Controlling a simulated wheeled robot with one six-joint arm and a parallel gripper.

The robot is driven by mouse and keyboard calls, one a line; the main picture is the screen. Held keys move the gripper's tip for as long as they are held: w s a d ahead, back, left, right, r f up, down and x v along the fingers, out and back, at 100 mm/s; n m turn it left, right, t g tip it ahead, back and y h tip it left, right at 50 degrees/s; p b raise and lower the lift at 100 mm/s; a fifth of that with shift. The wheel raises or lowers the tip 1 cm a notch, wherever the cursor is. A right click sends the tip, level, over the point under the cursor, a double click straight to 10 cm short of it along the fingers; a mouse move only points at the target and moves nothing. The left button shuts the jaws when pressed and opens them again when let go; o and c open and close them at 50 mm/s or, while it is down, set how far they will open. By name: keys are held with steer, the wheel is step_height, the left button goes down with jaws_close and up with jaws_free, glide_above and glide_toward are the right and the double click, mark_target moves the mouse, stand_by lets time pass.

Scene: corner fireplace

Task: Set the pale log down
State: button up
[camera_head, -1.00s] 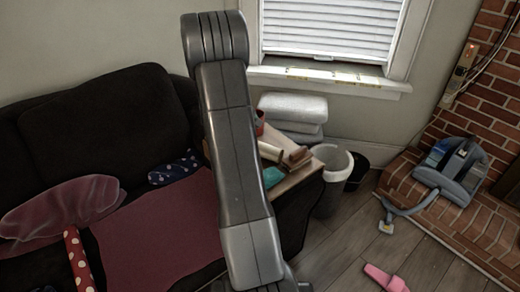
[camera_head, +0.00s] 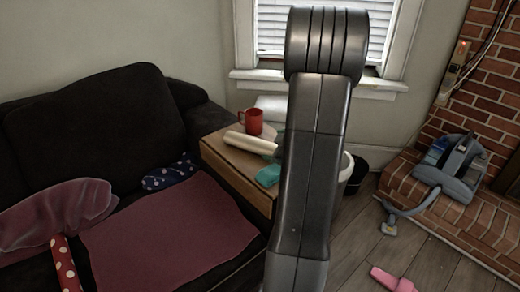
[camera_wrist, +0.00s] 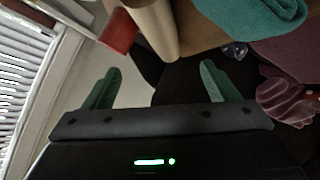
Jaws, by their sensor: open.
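The pale log (camera_head: 251,143) lies on the wooden side table (camera_head: 237,176), in front of a red mug (camera_head: 251,121). In the wrist view the pale log (camera_wrist: 153,24) shows at the top, beyond the fingertips and apart from them. My gripper (camera_wrist: 160,85) is open, with its two green fingers spread wide and nothing between them. In the head view my arm crosses the right side of the table, and the gripper itself is hidden.
A teal cloth (camera_head: 268,176) lies on the table's front edge, close to the pale log. The dark sofa (camera_head: 95,118) stands left. A bin (camera_head: 345,178) is partly behind my arm. A pink slipper (camera_head: 392,280) lies on the floor.

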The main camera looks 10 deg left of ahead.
mark_target(256, 144)
steer(key=b+x, duration=0.2)
steer(key=x, duration=0.6)
steer(key=shift+b+x, duration=0.8)
steer(key=shift+x, duration=1.95)
steer(key=shift+s+r, duration=0.1)
steer(key=c, duration=1.5)
